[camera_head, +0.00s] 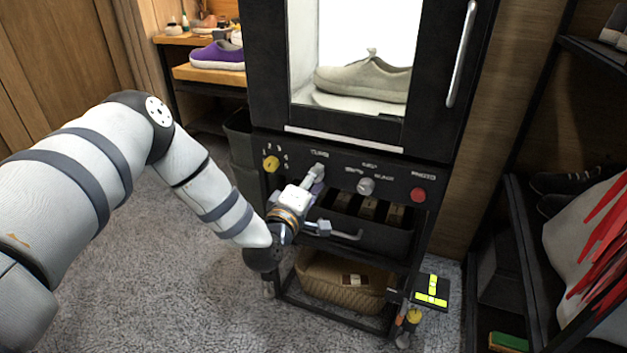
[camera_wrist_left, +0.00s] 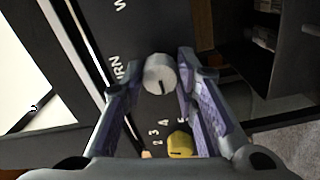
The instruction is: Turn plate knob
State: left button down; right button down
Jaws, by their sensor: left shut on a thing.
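The grey plate knob (camera_head: 318,170) is on the black control panel (camera_head: 395,182) of the cabinet, under a label that seems to read TURN. My left gripper (camera_head: 313,181) reaches it from the lower left. In the left wrist view the round grey knob (camera_wrist_left: 160,73), with a dark mark on its face, sits between the purple-padded fingers of my left gripper (camera_wrist_left: 161,80), which is shut on it. Part of the knob's side is hidden by the fingers. My right gripper is not in view.
A yellow knob (camera_head: 270,164) with numbers is left of the plate knob; another grey knob (camera_head: 365,186) and a red button (camera_head: 418,194) are to the right. A beige sneaker (camera_head: 365,80) is in the lit chamber above. A wicker basket (camera_head: 345,285) is below.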

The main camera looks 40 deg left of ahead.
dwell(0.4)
pick_arm(q)
jog(key=c, duration=1.3)
grip_release()
jog(key=v, duration=1.2)
jog(key=shift+d, duration=0.1)
